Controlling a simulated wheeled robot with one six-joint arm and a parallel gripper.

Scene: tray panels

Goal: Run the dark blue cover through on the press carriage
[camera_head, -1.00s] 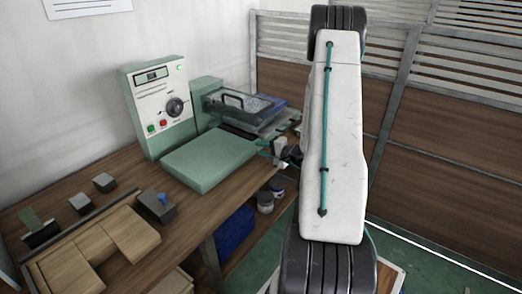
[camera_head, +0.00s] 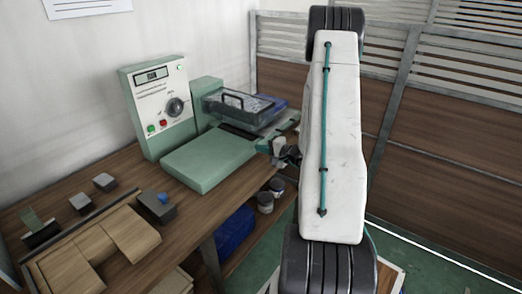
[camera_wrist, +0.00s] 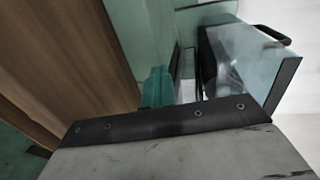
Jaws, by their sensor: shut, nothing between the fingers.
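My gripper (camera_head: 266,147) has teal fingertips. In the head view it is beside the right end of the green press bed, by the table's edge. It is shut and empty. Its teal fingers also show in the wrist view (camera_wrist: 158,88), close to the green press surface. The press has a flat green bed (camera_head: 207,163) and a clear guard with a black handle (camera_head: 236,101), also in the wrist view (camera_wrist: 238,60). A small blue patch (camera_head: 275,101) shows behind the guard; I cannot tell whether it is the cover. The carriage is partly hidden by the guard.
A control box (camera_head: 157,107) with a dial stands left of the guard. Grey blocks (camera_head: 105,182) and a wooden fixture (camera_head: 100,250) lie on the left of the wooden table. A blue bin (camera_head: 235,235) and jars (camera_head: 265,201) sit below the table's edge.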

